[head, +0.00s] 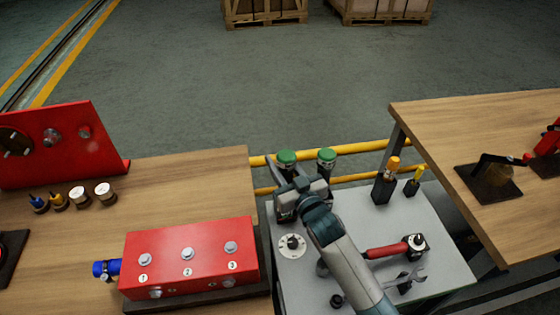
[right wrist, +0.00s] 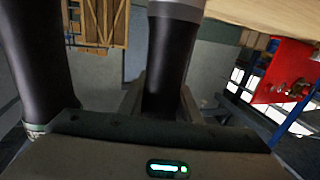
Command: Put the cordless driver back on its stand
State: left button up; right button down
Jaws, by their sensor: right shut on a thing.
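My right gripper (head: 298,192) is over the left part of the grey bench top. In the right wrist view it is shut on a dark round grip with a grey band, which I take to be the cordless driver (right wrist: 165,60). A second dark cylinder (right wrist: 40,75) stands close beside it at the left. In the head view two green-topped things (head: 326,156) (head: 286,157) show just beyond the gripper. The gripper hides their lower parts, and I cannot tell which belongs to the driver. I cannot make out the driver's stand. My left gripper is not in view.
The grey bench (head: 345,281) also holds a pale disc (head: 287,251), a red-handled tool (head: 385,251), a wrench (head: 408,278) and upright orange and yellow tools (head: 393,163) (head: 417,176). A red numbered block (head: 205,258) stands left. Yellow rails (head: 355,148) run behind.

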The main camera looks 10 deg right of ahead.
jog(key=shift+f+b, duration=0.45)
jog(key=shift+f, duration=0.2)
jog(key=c, duration=1.2)
grip_release()
jog(key=shift+b+v, duration=2.2)
jog(key=shift+v, duration=6.55)
